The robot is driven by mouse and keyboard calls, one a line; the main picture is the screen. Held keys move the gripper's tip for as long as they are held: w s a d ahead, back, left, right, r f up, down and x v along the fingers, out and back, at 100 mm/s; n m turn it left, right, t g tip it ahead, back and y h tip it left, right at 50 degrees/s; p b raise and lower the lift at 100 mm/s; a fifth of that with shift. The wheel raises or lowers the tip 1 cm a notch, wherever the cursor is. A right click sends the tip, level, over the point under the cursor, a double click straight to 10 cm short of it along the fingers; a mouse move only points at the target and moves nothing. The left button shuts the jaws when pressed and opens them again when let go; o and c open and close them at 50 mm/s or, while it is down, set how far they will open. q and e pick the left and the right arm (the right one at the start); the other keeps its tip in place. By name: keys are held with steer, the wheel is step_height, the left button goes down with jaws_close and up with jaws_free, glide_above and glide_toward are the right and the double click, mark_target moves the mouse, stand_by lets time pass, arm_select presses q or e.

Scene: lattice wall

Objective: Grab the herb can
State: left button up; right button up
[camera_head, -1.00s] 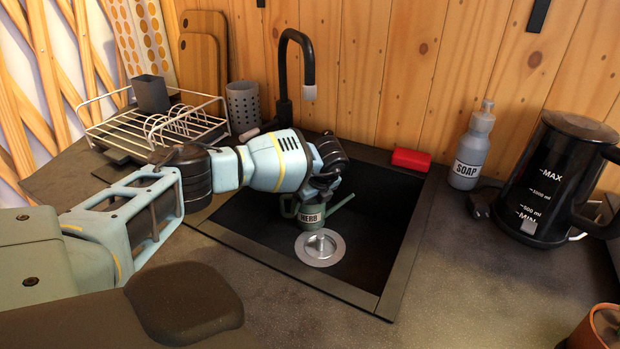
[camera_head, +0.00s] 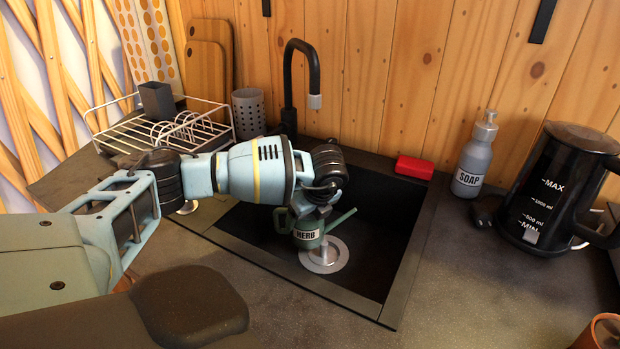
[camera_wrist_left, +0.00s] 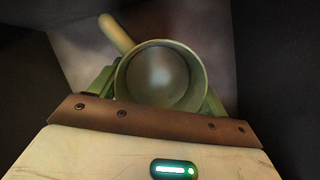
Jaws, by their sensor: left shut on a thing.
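The herb can (camera_head: 308,236) is a small green watering can with a spout and a label reading HERB. It is in the black sink, in front of the drain in the head view. My left gripper (camera_head: 312,212) comes down on it from above and is shut on it. In the left wrist view the can (camera_wrist_left: 162,76) shows its round open top between the fingers of my left gripper (camera_wrist_left: 158,98), with the spout pointing to the upper left. The gripper hides part of the can's top in the head view. My right gripper is not in view.
The sink (camera_head: 398,262) has raised dark edges around the can. A black tap (camera_head: 313,75) stands behind it. A red sponge (camera_head: 414,167), a soap bottle (camera_head: 473,160) and a black kettle (camera_head: 558,190) stand to the right. A dish rack (camera_head: 165,132) is at the left.

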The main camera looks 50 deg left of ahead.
arm_select(q)
steer(key=shift+s+d+r, duration=0.15)
steer(key=shift+s+d, duration=0.6)
steer(key=shift+s, duration=0.4)
steer(key=shift+s+d+r, duration=0.1)
steer(key=shift+s+d, duration=0.65)
steer(key=shift+s, duration=0.35)
steer(key=shift+s+d+r, duration=0.15)
steer(key=shift+s+d, duration=0.6)
steer(key=shift+s, duration=0.4)
